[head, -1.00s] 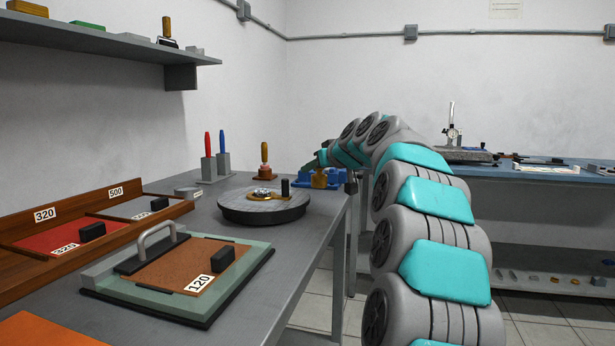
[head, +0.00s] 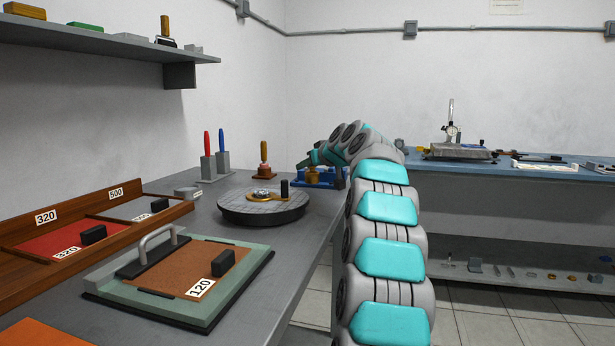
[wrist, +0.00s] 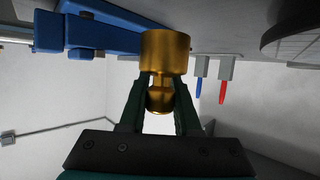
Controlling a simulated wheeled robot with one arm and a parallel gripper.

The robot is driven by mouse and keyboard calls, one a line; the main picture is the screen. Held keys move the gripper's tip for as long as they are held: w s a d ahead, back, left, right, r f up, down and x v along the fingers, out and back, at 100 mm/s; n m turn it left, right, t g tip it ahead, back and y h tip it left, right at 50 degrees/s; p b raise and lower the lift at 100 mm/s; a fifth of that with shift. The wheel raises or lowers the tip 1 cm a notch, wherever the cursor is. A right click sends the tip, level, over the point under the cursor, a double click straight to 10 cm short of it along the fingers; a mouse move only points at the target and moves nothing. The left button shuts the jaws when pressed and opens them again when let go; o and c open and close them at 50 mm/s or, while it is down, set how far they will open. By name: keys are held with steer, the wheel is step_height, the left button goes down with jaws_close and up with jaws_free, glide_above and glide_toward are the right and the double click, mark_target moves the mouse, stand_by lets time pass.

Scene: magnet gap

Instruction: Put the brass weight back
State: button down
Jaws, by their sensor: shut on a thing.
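The brass weight (head: 313,174) is a short gold cylinder with a knob. In the wrist view the brass weight (wrist: 167,53) fills the middle, and my gripper (wrist: 160,95) is shut on its narrow knob end. In the head view my gripper (head: 315,162) is at the far end of the grey bench, with the weight under it. The weight is in front of a blue fixture (head: 331,178), which also shows beside it in the wrist view (wrist: 93,36). I cannot tell whether the weight touches the bench or the fixture.
A round dark plate (head: 262,210) with a brass ring and black post stands nearer on the bench. Red and blue handled tools (head: 209,168) and a wooden-handled stamp (head: 264,172) stand behind. A sanding board (head: 190,270) lies in front. A blue-topped bench (head: 470,172) is at right.

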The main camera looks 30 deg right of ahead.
steer(key=shift+f, duration=1.55)
steer(key=shift+f+b, duration=0.25)
steer(key=shift+b, duration=0.05)
steer(key=c, duration=0.6)
jaws_free()
steer(key=shift+s+r, duration=0.15)
steer(key=shift+r, duration=0.1)
steer(key=b+v, duration=0.1)
steer(key=v, duration=1)
steer(key=shift+s+r, duration=0.1)
steer(key=shift+s, duration=0.3)
